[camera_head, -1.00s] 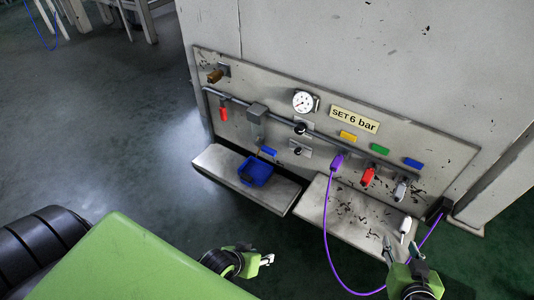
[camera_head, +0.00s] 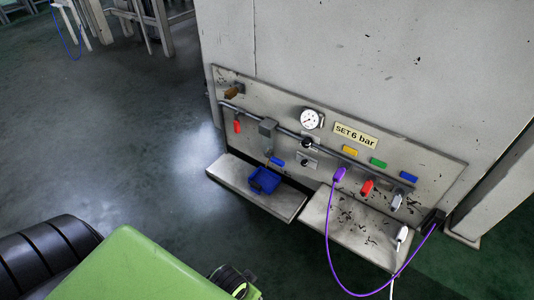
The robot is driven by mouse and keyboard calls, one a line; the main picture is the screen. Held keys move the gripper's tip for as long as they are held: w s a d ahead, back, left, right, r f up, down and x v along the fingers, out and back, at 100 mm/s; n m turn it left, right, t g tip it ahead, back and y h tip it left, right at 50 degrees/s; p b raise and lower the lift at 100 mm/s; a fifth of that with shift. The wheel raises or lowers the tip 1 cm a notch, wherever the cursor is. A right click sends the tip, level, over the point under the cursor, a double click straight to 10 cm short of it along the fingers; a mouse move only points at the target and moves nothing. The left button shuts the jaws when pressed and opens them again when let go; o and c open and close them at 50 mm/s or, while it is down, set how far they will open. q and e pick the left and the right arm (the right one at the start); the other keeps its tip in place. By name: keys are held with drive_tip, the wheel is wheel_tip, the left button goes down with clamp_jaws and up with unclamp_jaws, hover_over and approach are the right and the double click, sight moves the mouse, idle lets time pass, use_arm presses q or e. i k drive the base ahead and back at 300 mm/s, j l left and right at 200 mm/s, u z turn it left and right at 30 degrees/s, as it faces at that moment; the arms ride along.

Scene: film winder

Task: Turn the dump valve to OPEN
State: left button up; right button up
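The valve panel (camera_head: 300,165) is on the lower front of the grey machine. A red handle (camera_head: 237,126) hangs from the pipe at the left, and a brown handle (camera_head: 233,92) sticks out at the upper left. A blue tab (camera_head: 277,161) sits below a grey block (camera_head: 267,132) on the pipe. No readable label tells which is the dump valve. Part of my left gripper's black wrist (camera_head: 230,281) shows at the bottom edge, well short of the panel; its fingers are not clear. My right gripper is out of view.
A gauge (camera_head: 312,119) sits beside a "SET 6 bar" sign (camera_head: 356,135). Purple (camera_head: 339,175), red (camera_head: 367,187) and grey (camera_head: 397,200) connectors hang at the right. A purple hose (camera_head: 327,240) loops down.

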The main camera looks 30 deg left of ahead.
sight(236, 123)
drive_tip(key=i+u, duration=0.15)
drive_tip(key=u, duration=0.3)
drive_tip(key=i+u, duration=0.2)
drive_tip(key=u, duration=0.25)
drive_tip(key=i+u, duration=0.15)
drive_tip(key=u, duration=0.3)
